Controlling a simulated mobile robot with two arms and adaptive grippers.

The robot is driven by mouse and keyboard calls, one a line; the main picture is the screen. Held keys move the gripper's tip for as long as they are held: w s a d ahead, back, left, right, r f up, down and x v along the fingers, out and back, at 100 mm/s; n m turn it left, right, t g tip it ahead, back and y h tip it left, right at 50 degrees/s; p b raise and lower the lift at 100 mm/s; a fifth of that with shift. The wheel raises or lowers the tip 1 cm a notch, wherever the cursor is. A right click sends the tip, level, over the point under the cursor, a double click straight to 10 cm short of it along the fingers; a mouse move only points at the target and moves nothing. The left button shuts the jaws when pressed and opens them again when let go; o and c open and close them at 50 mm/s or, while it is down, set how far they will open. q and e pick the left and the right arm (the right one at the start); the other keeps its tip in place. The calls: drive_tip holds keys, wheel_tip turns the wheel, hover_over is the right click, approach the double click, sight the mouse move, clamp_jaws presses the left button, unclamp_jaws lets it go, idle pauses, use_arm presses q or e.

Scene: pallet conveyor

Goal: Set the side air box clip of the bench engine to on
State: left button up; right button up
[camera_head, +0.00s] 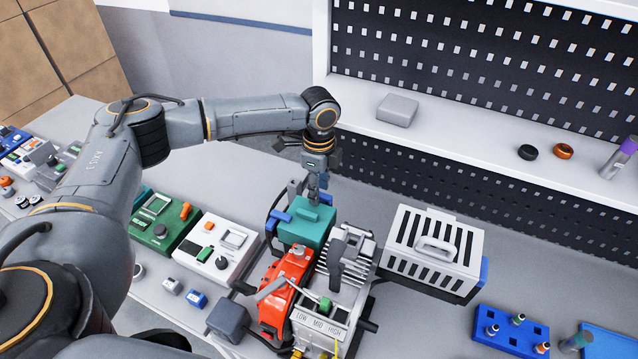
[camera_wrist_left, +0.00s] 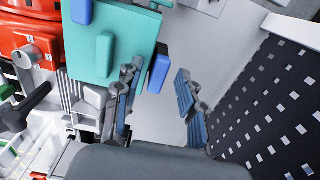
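The bench engine (camera_head: 318,290) stands on the bench, with a red block (camera_head: 284,288) and a teal air box (camera_head: 304,223) at its far end. Blue clips show on the box: one at its left (camera_head: 281,216) and one at its far right edge (camera_head: 326,199). In the left wrist view the far-edge blue clip (camera_wrist_left: 159,68) stands out from the teal box (camera_wrist_left: 120,45). My left gripper (camera_head: 316,188) is just above the box's far end. Its fingers (camera_wrist_left: 155,105) are apart and empty, with the clip ahead between them; I see no contact. My right gripper is out of view.
A white slotted case (camera_head: 434,240) stands right of the engine. White (camera_head: 216,250) and green (camera_head: 163,226) instrument boxes stand left. A blue tray (camera_head: 510,333) is at the front right. A perforated panel (camera_wrist_left: 275,100) rises near the gripper's right side.

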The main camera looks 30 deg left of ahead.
use_arm(q)
drive_tip(key=shift+f, duration=0.15)
clamp_jaws()
